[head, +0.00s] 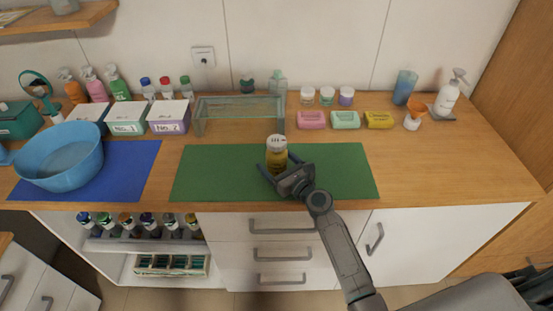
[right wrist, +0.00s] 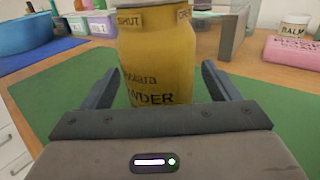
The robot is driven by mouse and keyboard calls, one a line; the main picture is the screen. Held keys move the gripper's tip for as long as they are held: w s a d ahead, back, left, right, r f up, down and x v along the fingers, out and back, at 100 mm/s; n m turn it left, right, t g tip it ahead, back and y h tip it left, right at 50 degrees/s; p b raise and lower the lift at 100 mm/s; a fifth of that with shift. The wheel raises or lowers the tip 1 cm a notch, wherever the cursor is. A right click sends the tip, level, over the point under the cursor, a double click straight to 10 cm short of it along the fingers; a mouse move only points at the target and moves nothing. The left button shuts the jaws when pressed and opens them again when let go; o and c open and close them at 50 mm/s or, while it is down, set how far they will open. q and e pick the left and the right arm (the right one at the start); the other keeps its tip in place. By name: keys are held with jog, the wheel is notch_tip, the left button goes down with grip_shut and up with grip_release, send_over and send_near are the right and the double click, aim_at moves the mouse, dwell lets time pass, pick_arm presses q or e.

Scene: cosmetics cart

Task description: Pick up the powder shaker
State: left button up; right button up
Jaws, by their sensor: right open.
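The powder shaker (head: 276,158) is a yellow container with a pale lid. It stands upright on the green mat (head: 340,172). In the right wrist view the shaker (right wrist: 158,60) fills the middle, with "SHUT" near its top and part of the word "POWDER" lower down; its lid is cut off by the top edge. My right gripper (head: 280,172) is open, at the near right side of the shaker. In the right wrist view its fingers (right wrist: 160,88) lie left and right of the shaker's lower body, with gaps visible on both sides. My left gripper is not in view.
A glass stand (head: 240,104) is behind the mat. Soap bars, including a pink one (head: 311,120), and small jars (head: 327,95) are at the back right. A blue basin (head: 60,152) sits on a blue mat (head: 128,172) at left. The mat's right side is clear.

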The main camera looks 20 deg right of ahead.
jog(key=shift+w+a+f, duration=0.1)
jog(key=shift+w+a, duration=0.05)
jog(key=shift+w, duration=0.25)
jog(key=shift+s, duration=0.1)
jog(key=shift+c, duration=0.4)
jog(key=c, duration=1)
jog(key=shift+c, duration=0.2)
